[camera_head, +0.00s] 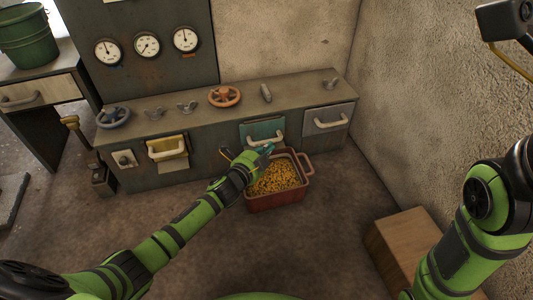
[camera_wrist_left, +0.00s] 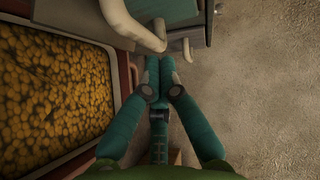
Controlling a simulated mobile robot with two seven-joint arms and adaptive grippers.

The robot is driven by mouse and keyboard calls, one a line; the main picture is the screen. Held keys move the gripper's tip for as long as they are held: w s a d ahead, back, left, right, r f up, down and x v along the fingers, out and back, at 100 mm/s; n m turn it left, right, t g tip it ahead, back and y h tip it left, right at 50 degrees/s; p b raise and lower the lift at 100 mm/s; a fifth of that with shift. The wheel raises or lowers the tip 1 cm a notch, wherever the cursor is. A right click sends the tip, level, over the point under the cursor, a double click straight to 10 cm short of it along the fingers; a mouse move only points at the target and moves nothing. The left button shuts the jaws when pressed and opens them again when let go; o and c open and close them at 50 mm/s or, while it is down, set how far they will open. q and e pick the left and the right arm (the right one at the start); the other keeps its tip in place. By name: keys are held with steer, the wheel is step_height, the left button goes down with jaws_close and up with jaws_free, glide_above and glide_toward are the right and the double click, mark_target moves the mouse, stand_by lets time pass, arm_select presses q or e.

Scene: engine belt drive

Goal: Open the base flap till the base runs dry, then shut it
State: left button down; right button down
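A teal flap (camera_head: 256,131) with a pale curved handle (camera_head: 266,143) is on the front of the grey cabinet. I cannot tell whether it is the base flap or how far it is open. A red bin (camera_head: 278,202) full of yellow-orange pellets stands on the floor below it. My left gripper (camera_head: 266,149) is at this handle, above the bin's back edge. In the left wrist view its teal fingers (camera_wrist_left: 159,72) are drawn together beside the pale handle (camera_wrist_left: 144,27), with nothing visible between them. The bin's rim (camera_wrist_left: 122,70) is to their left.
A cream flap (camera_head: 167,147) and a grey flap (camera_head: 328,119) are on the same cabinet (camera_head: 215,160). Handwheels and wing-shaped knobs sit on its top. A wooden box (camera_head: 402,241) stands at lower right, near my right arm. A green bucket (camera_head: 25,38) stands at upper left.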

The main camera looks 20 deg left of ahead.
arm_select(q)
steer(key=shift+w+a, duration=0.15)
steer(key=shift+w, duration=0.05)
steer(key=shift+w+a+f, duration=0.45)
steer(key=shift+w, duration=0.1)
steer(key=shift+s, duration=0.1)
